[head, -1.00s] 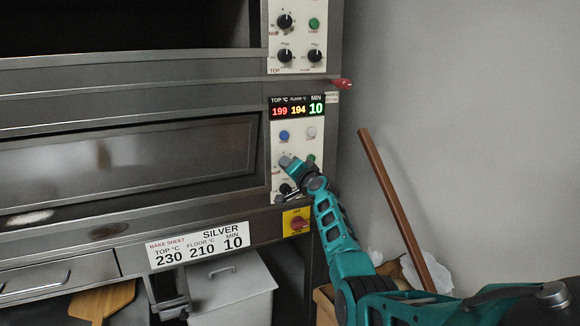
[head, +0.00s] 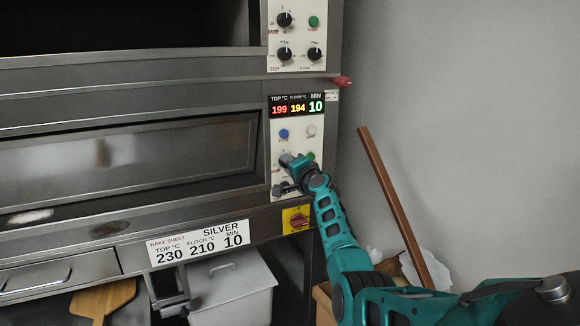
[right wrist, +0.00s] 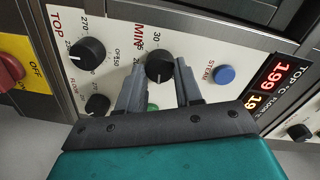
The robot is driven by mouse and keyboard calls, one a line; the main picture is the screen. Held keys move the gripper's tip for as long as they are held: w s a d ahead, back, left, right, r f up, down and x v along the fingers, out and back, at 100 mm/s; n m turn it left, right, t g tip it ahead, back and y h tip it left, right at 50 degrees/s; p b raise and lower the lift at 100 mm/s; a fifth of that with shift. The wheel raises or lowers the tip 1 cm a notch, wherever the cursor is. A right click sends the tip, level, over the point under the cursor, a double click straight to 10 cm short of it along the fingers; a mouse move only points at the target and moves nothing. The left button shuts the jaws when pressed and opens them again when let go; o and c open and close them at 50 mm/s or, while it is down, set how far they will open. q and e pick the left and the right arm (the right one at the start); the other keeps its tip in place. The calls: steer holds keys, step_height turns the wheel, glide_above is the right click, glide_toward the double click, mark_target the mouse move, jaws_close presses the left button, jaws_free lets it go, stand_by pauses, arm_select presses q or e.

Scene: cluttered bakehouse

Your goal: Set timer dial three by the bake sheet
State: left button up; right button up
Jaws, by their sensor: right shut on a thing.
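The timer dial, a black knob marked MIN (right wrist: 160,64), is on the white control panel in the right wrist view. My right gripper (right wrist: 158,76) is shut on it, one finger on each side. In the head view my right gripper (head: 284,173) is at the panel and hides the dial. The display (head: 297,107) above reads 199, 194 and 10 minutes. The bake sheet (head: 198,244) on the oven front reads SILVER, top 230, floor 210, 10 minutes. My left gripper is out of view.
The TOP dial (right wrist: 86,53) and another dial (right wrist: 97,105) are close beside my fingers. A blue STEAM button (right wrist: 224,75) is on the other side. A red switch on yellow (head: 298,220) is below. A wooden pole (head: 400,205) leans at the wall.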

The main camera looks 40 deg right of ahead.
steer(key=o, duration=1)
steer(key=shift+o, duration=0.2)
steer(key=shift+s, duration=0.1)
steer(key=p+v, duration=0.3)
steer(key=v, duration=0.9)
steer(key=shift+s+a, duration=0.15)
steer(key=shift+s, duration=0.25)
